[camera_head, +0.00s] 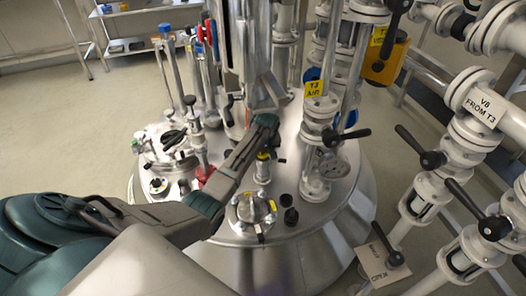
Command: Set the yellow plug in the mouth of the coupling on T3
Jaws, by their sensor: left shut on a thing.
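My left arm reaches in from the lower left over the steel vessel lid (222,255). My left gripper (265,147) points down near the middle of the lid, and its jaws are small and partly hidden behind the wrist. It is shut on the yellow plug (263,156), of which only a small yellow part shows. Directly below is a short upright steel coupling (262,174) on the lid. I cannot tell whether the plug touches the coupling or is seated in its mouth. My right gripper is out of view.
A yellow T3 label (314,88) hangs on the pipework right of the gripper. A round flanged port (250,209) and black knobs (290,215) stand in front. Valves with black handles (432,160) crowd the right. Open floor (100,110) lies left of the vessel.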

